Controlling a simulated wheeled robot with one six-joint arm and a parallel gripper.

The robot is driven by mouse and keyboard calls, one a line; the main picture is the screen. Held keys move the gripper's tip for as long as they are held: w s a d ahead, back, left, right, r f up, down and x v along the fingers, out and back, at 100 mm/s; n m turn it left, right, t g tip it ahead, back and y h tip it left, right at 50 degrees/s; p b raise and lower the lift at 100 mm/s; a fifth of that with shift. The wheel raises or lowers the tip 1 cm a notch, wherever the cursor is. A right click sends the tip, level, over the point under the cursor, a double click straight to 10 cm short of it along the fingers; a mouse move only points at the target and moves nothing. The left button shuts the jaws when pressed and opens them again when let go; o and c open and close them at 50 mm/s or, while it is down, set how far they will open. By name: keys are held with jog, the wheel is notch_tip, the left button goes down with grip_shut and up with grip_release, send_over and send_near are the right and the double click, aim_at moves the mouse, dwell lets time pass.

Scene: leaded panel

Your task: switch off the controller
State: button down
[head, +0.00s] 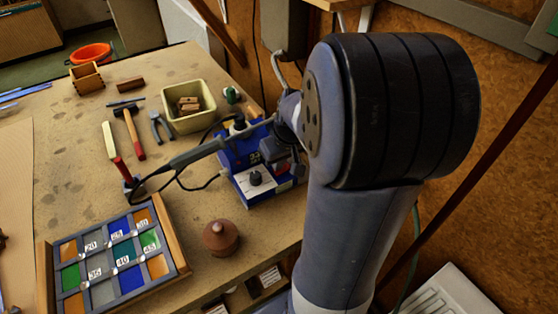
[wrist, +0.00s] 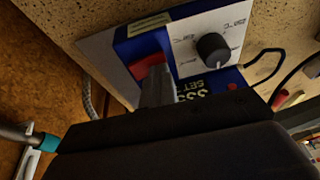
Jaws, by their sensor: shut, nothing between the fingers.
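The controller is a blue box with a white dial panel (head: 257,184) on the workbench in the head view. In the wrist view its white panel (wrist: 200,35) carries a black knob (wrist: 213,48), and a red switch (wrist: 147,66) sits beside the panel on the blue face. My gripper (head: 276,152) is at the controller, partly hidden by my arm in the head view. In the wrist view my gripper (wrist: 157,72) is shut and empty, its fingertips over or right at the red switch. They hide part of the switch; I cannot tell whether they touch it or which way it is set.
A leaded glass panel (head: 120,250) and a brown round pot (head: 221,237) are in front. A cream bin (head: 188,105), a hammer (head: 130,130) and pliers (head: 160,125) lie behind.

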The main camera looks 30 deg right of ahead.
aim_at(285, 167)
jog(key=shift+d, duration=0.15)
jog(key=shift+d+r, duration=0.15)
jog(key=shift+d, duration=0.5)
jog(key=shift+r+p, duration=0.55)
jog(key=r+p, duration=0.1)
jog(key=r, duration=0.1)
jog(key=r+p, duration=0.2)
jog(key=shift+d, duration=0.2)
jog(key=b+v, duration=0.1)
jog(key=v, duration=0.8)
jog(key=shift+s+f+b, duration=0.15)
jog(key=shift+b, duration=0.25)
